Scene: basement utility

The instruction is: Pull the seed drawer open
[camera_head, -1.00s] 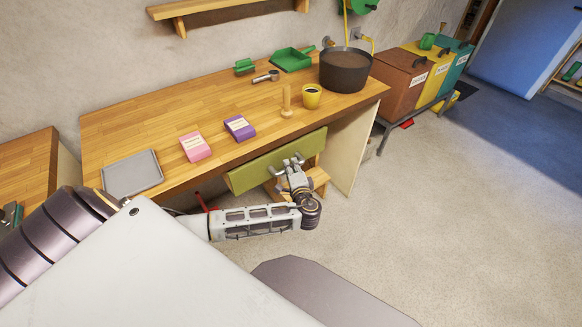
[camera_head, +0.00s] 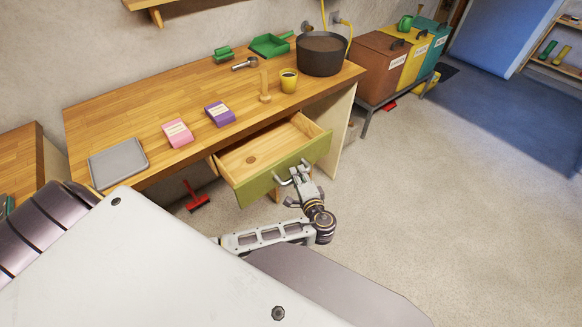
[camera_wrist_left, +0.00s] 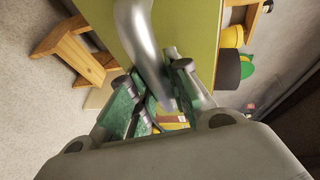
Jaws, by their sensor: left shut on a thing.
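The seed drawer (camera_head: 283,174) has a green front and a wooden inside. It stands well out from under the workbench, and its inside looks bare apart from a small round dark mark on the bottom. My left gripper (camera_head: 293,175) is at the drawer front and shut on the metal handle. In the left wrist view the curved silver handle (camera_wrist_left: 146,45) runs down between the fingers (camera_wrist_left: 160,95), with the green front (camera_wrist_left: 195,35) behind it. My right gripper is not in view.
The wooden workbench (camera_head: 140,110) carries a grey tray (camera_head: 118,162), a pink packet (camera_head: 177,132), a purple packet (camera_head: 220,114), a yellow cup (camera_head: 289,81) and a dark pot (camera_head: 321,54). A red tool (camera_head: 196,199) lies on the floor below.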

